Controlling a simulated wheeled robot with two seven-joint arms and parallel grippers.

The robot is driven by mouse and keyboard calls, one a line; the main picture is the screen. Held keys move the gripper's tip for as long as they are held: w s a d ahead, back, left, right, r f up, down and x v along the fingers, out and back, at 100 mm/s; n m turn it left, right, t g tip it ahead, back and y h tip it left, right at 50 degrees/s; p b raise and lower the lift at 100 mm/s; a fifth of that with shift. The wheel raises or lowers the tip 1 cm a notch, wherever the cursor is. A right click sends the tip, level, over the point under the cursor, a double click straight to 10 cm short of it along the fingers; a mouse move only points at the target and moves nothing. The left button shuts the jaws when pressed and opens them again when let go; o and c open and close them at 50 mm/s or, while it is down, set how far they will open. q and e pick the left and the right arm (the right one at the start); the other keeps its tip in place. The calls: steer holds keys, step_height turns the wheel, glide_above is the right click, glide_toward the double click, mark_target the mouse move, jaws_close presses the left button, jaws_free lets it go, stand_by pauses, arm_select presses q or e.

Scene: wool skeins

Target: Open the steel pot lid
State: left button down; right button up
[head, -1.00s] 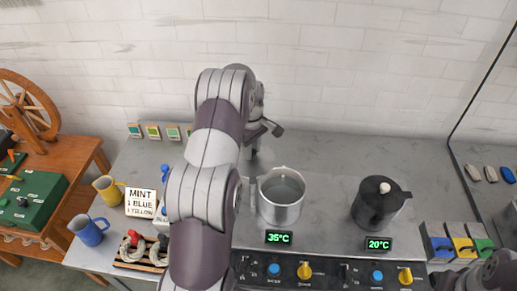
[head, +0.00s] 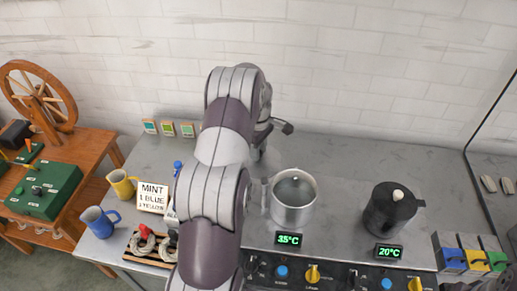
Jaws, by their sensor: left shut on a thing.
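The steel pot (head: 293,213) stands upright on the grey counter, right of my left arm, with a handle on its left side. Its mouth looks open, with a grey surface inside the rim. My left gripper (head: 259,153) is behind the pot's left side, pointing down and partly hidden by my own arm. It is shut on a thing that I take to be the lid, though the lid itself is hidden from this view.
A black pot (head: 388,213) with a white knob stands to the right. Displays read 35°C (head: 289,240) and 20°C (head: 389,252), above knobs. A mint sign (head: 153,197), blue mug (head: 98,222) and yellow mug (head: 121,184) are left. The back counter between pots and wall is clear.

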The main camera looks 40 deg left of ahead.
arm_select(q)
steer(key=c, duration=0.8)
jaws_free()
steer(key=shift+r, duration=0.1)
step_height(320, 180, up, 6)
steer(key=shift+f, duration=0.25)
step_height(320, 180, up, 7)
steer(key=p, duration=0.6)
